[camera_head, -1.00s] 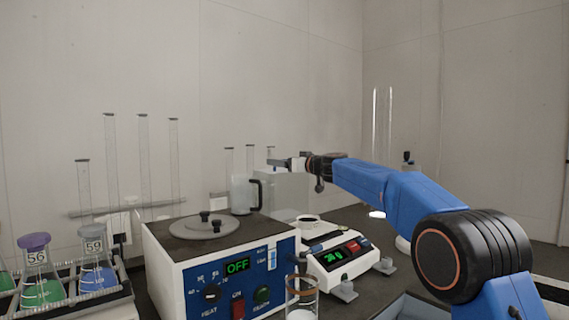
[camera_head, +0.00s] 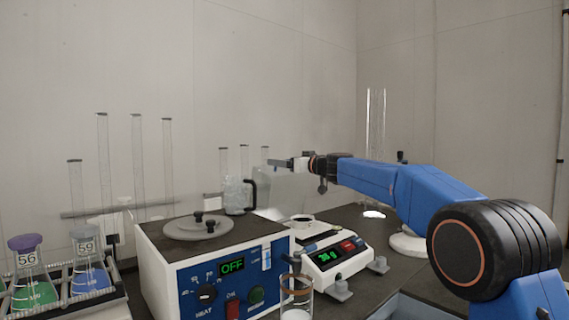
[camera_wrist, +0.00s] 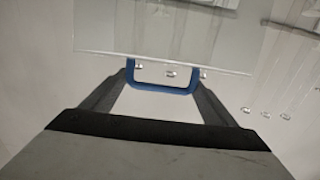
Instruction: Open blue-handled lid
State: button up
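The blue handle (camera_wrist: 163,88) is a U-shaped bar on the edge of a pale, see-through lid panel (camera_wrist: 150,38) in the wrist view. My gripper (camera_wrist: 161,76) has its two dark fingers spread apart, with the tips beside the two ends of the handle. I cannot tell whether the tips touch it. In the head view my gripper (camera_head: 286,163) reaches left at the end of the blue arm, above and behind the shaker-like box. A pale, blurred box (camera_head: 285,188) stands below it there. The handle cannot be made out in the head view.
A blue-fronted heater (camera_head: 215,268) reading OFF stands at front centre, a balance (camera_head: 335,255) to its right. A glass jug (camera_head: 235,195), several tall cylinders (camera_head: 137,165) and a rack of flasks (camera_head: 60,295) stand left and behind. A glass beaker (camera_head: 297,298) is in front.

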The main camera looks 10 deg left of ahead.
jog(key=shift+d, duration=0.1)
jog(key=shift+v, duration=8.6)
jog(key=shift+s+f, duration=0.1)
